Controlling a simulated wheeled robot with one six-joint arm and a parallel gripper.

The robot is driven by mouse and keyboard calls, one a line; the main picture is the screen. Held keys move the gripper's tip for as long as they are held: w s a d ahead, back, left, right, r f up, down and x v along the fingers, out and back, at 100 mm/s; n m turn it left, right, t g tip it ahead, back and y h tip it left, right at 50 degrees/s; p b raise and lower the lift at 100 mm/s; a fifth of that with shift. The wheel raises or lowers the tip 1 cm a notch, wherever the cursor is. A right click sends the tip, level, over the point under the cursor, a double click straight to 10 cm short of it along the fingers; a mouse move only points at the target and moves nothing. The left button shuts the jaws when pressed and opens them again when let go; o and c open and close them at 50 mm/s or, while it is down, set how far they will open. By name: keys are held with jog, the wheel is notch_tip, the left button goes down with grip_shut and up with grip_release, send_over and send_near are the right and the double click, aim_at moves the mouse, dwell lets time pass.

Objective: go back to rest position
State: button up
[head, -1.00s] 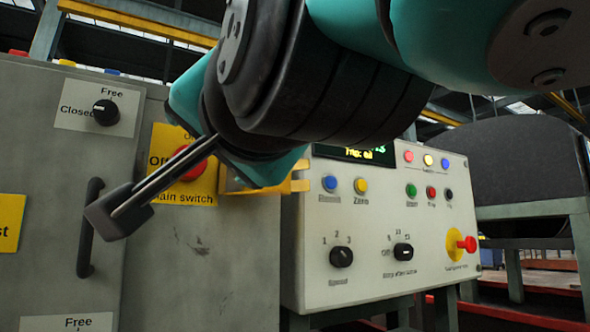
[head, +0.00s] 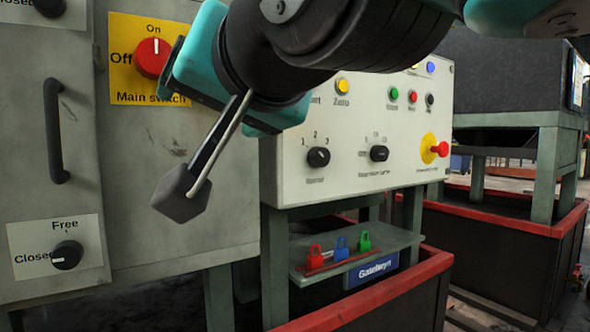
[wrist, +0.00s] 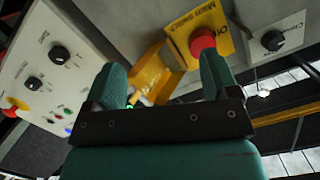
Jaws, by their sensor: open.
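My gripper (head: 215,85) hangs in front of the grey cabinet, just right of the main switch (head: 152,58), and covers the right edge of its yellow plate. In the wrist view my gripper (wrist: 164,78) shows two teal fingers apart, with nothing held between them. The red knob of the main switch also shows there (wrist: 202,41), beyond the right finger's tip. A yellow folded piece (wrist: 158,70) is seen through the gap, behind the fingers; in the head view my arm hides it. I cannot tell whether any finger touches the cabinet.
A white control panel (head: 350,120) with knobs and buttons stands close to the right. Below it a shelf (head: 380,250) holds red, blue and green padlocks. A black handle (head: 57,130) sticks out at left. Red-rimmed dark bins (head: 430,268) stand low at right.

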jog(key=w+d+f+n+g+h+p, duration=0.2)
jog(key=d+f+n+g+h+p, duration=0.3)
jog(key=d+f, duration=0.6)
jog(key=s+d+f+g+p, duration=0.4)
jog(key=s+d+g+p, duration=0.5)
jog(key=s+d, duration=0.3)
notch_tip(320, 180, up, 37)
jog(key=a+p, duration=0.1)
jog(key=p, duration=3.5)
jog(key=shift+s+a, duration=0.25)
jog(key=shift+s, duration=0.05)
